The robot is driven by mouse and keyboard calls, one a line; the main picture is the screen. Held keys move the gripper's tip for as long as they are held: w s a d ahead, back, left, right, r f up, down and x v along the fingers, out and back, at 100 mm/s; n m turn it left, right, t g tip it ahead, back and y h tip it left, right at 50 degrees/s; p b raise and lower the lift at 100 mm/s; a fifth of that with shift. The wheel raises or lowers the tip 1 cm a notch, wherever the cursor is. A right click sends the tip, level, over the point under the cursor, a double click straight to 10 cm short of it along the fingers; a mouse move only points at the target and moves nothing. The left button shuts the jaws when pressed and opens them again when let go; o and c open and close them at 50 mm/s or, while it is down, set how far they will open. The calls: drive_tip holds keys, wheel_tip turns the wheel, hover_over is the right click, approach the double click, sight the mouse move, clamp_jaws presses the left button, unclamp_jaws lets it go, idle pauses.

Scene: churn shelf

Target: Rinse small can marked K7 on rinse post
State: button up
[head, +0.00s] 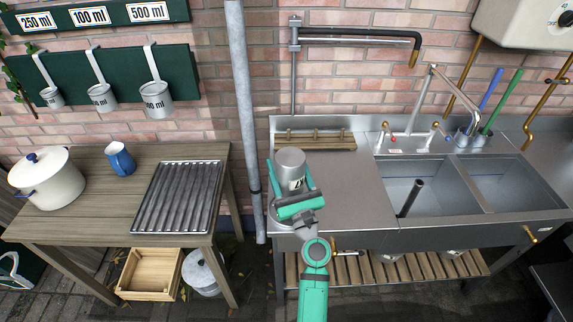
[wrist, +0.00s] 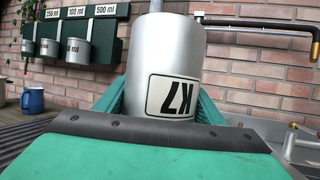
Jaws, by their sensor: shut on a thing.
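The small can (head: 290,163) is silver metal. In the wrist view the can (wrist: 165,55) shows a white label reading K7, upside down, so the can is held bottom up. My gripper (head: 293,187) is shut on it, one green finger on each side, in front of the left part of the steel counter. Its fingers also flank the can in the wrist view (wrist: 163,100). A dark upright tube (head: 411,198) stands in the left sink basin.
A faucet (head: 422,100) and brushes (head: 492,88) stand behind the sink (head: 480,212). A wall pipe arm (head: 360,38) hangs above the counter. A vertical grey pipe (head: 243,110) separates the counter from the wooden table (head: 120,221) with a pot (head: 50,185), blue jug (head: 120,160) and ridged rack (head: 180,197).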

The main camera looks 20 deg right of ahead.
drive_tip(key=shift+d+f, duration=0.15)
drive_tip(key=shift+d, duration=0.05)
drive_tip(key=shift+w+a+f, duration=0.15)
drive_tip(key=shift+f, duration=0.3)
drive_tip(key=shift+d+f, duration=0.1)
drive_tip(key=shift+d, duration=0.1)
drive_tip(key=shift+a, duration=0.2)
idle(0.4)
drive_tip(key=shift+d, duration=0.1)
idle(0.4)
idle(0.6)
drive_tip(key=shift+d, duration=0.1)
